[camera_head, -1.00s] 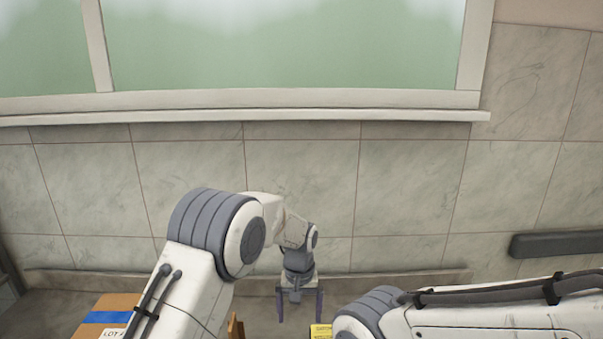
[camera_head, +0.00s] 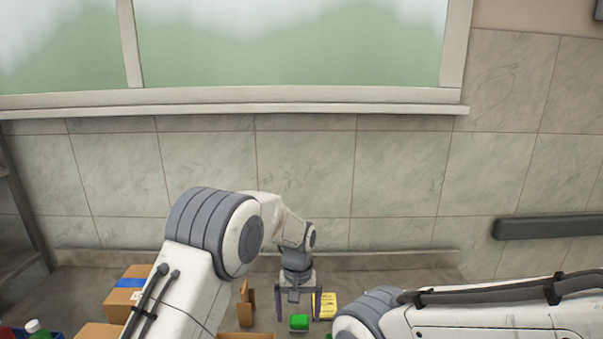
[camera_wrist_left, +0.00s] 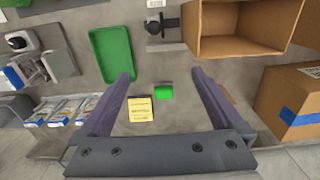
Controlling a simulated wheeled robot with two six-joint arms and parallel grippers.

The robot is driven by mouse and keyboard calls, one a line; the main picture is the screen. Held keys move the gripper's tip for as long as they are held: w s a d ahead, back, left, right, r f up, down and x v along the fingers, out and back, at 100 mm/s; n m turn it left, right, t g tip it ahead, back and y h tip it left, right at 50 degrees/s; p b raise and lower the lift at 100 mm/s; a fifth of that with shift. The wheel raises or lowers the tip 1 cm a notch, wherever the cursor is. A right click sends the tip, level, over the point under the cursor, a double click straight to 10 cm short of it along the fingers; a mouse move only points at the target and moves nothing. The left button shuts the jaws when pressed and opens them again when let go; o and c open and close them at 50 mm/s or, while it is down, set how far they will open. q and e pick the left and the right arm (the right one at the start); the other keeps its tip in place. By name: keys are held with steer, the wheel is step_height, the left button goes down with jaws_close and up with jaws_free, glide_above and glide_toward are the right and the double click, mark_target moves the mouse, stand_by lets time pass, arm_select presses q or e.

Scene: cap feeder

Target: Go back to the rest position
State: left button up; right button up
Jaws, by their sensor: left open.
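My left gripper (camera_head: 299,304) hangs down above the work surface in the head view, its two fingers spread apart and empty. In the left wrist view the same gripper (camera_wrist_left: 163,82) frames a small green object (camera_wrist_left: 163,91) lying below, between the fingers in the picture but not touched. The green object (camera_head: 299,322) also shows under the gripper in the head view. My right arm comes in from the right in the head view; its gripper is outside the frame.
A yellow labelled block (camera_wrist_left: 140,108) lies beside the green object. A green tray (camera_wrist_left: 112,54), an open cardboard box (camera_wrist_left: 240,30) and a closed carton (camera_wrist_left: 290,103) with blue tape stand around. Packets (camera_wrist_left: 62,112) line the left edge. Grey surface lies bare between them.

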arm_select(q)
steer(key=s+a+r+t, duration=0.1)
steer(key=s+a+r, duration=0.2)
steer(key=s+a, duration=0.65)
steer(key=s+a+r+t, duration=0.2)
steer(key=s+a+r, duration=0.1)
steer(key=s+a, duration=0.65)
steer(key=s+d+f+m+g+h+b, duration=0.1)
steer(key=s+d+f+m+g+b, duration=0.2)
steer(key=s+d+m+b, duration=0.4)
steer(key=s+d+f+b, duration=0.1)
steer(key=s+d+b, duration=0.2)
steer(key=s+d, duration=0.4)
steer(key=shift+d, duration=0.35)
arm_select(e)
step_height(320, 180, down, 10)
steer(key=shift+a, duration=0.2)
